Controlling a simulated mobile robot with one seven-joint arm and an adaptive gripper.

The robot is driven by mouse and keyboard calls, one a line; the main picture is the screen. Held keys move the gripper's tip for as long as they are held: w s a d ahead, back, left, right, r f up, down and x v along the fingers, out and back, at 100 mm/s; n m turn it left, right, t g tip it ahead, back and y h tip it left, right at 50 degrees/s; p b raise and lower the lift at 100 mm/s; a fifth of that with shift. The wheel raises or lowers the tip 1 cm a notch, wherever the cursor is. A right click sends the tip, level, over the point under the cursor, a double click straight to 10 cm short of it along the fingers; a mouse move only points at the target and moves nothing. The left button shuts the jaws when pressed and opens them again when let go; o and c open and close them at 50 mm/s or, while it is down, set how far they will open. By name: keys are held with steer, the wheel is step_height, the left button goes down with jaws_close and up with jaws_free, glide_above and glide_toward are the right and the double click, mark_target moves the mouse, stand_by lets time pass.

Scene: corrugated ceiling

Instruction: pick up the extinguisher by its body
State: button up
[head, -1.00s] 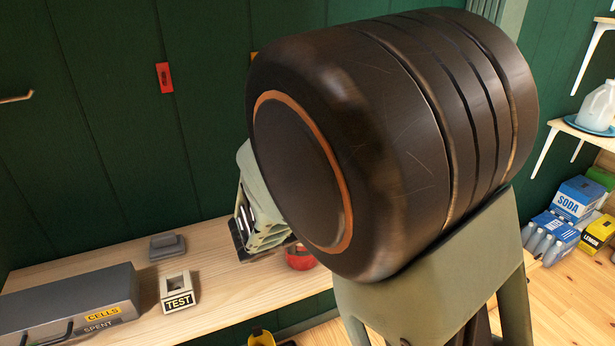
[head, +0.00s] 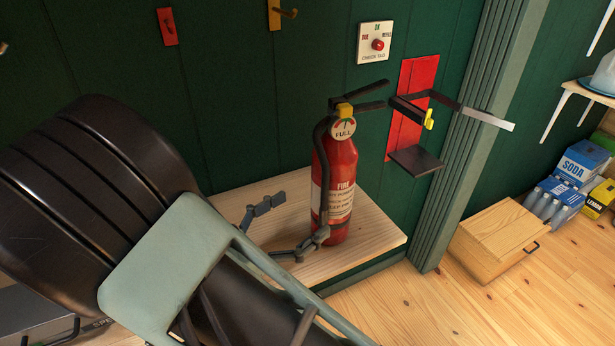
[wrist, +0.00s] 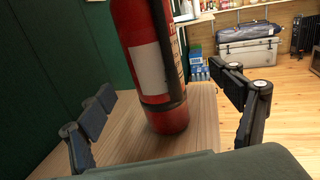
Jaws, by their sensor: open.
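The red extinguisher (head: 338,180) stands upright at the right end of the wooden bench, with a black handle, a yellow part and a round FULL tag at its top. In the wrist view its body (wrist: 150,70) shows with a white label; its top is out of frame. My gripper (head: 288,225) is open, low at the extinguisher's left and near side. In the wrist view my gripper's fingers (wrist: 165,102) are spread wide, and the body appears between them, farther ahead. I see no contact with the left finger; the right finger overlaps the body's lower edge in the head view.
A red wall bracket (head: 408,105) with a black arm and small ledge is right of the extinguisher. A CHECK TAG panel (head: 375,43) hangs above. A green post (head: 480,140) stands right of the bench (head: 385,225). A wooden box (head: 500,240) is on the floor.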

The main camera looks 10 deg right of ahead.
mark_target(316, 202)
steer(key=shift+w, duration=0.45)
steer(key=x, duration=0.4)
steer(key=shift+w+d, duration=0.1)
steer(key=shift+d, duration=0.2)
steer(key=x, duration=0.5)
steer(key=shift+w+d, duration=0.1)
steer(key=shift+w, duration=0.25)
steer(key=c, duration=2)
steer(key=shift+r, duration=0.2)
steer(key=shift+c, duration=0.9)
steer(key=shift+r, duration=0.15)
